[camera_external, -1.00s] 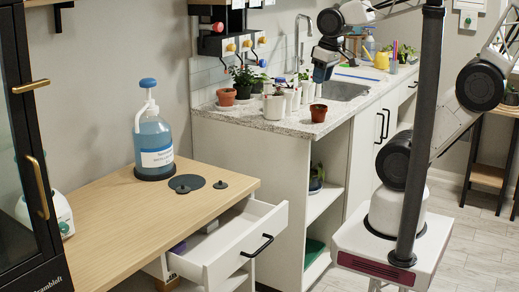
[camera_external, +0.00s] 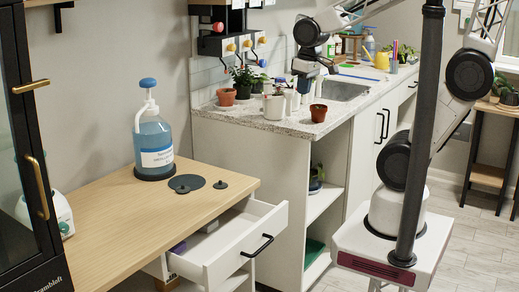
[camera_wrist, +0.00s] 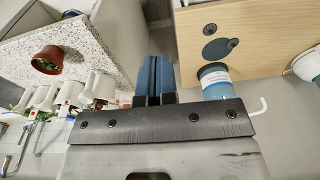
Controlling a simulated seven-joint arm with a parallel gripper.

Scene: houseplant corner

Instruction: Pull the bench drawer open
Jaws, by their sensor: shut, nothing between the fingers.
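The bench drawer (camera_external: 240,244), white with a black bar handle (camera_external: 257,246), stands pulled out from under the wooden bench top (camera_external: 130,220), its inside showing. A purple thing lies inside at the back. I cannot make out the drawer front in the wrist view.
A blue pump bottle (camera_external: 155,145) and dark discs (camera_external: 187,183) stand on the bench. Terracotta pots (camera_external: 318,113), white plant pots (camera_external: 274,106) and a tap crowd the counter (camera_external: 290,125). A dark post rises in front of my arm. The floor is clear.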

